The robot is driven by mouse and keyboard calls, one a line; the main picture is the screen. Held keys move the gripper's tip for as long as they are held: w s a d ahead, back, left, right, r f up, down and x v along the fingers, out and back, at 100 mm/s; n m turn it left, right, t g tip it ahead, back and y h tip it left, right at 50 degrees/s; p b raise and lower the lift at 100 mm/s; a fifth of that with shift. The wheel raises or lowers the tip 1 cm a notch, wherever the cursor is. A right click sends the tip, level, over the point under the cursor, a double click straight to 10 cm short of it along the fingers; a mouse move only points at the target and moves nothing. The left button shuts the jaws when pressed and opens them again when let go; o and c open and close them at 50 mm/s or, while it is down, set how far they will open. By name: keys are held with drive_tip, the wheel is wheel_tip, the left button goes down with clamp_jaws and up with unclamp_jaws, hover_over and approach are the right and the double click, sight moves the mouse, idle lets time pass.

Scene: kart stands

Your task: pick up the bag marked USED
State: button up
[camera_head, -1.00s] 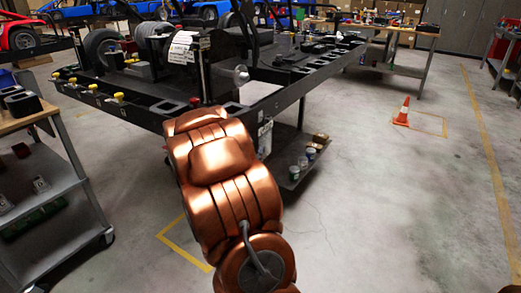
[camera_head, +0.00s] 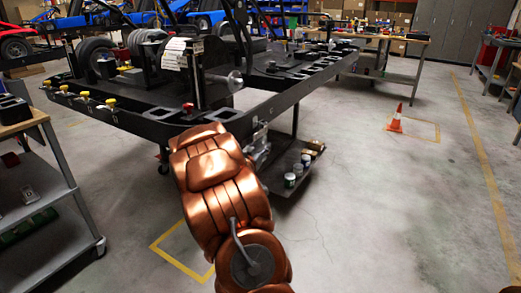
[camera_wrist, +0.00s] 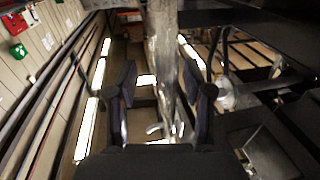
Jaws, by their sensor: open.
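I cannot make out a bag marked USED in either view. The black kart stand (camera_head: 150,125) holds a dark machine assembly, and a white printed sheet (camera_head: 176,54) hangs on it. My copper-coloured arm reaches toward the stand's front edge. In the wrist view my gripper (camera_wrist: 165,92) is open, with one dark finger on each side. A pale, worn metal bar shows behind the gap between the fingers, with a small light hook-like shape low in the gap. I cannot tell how far off these are. In the head view the gripper is mostly hidden behind my arm.
A lower shelf (camera_head: 276,185) under the stand carries several small cans (camera_head: 297,170). A grey cart (camera_head: 45,205) stands at left. An orange cone (camera_head: 395,118) stands on the right, where the floor is mostly clear. A workbench (camera_head: 405,68) is behind.

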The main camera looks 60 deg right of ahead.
drive_tip(key=shift+w+d+f, duration=0.1)
drive_tip(key=shift+d, duration=0.5)
clamp_jaws()
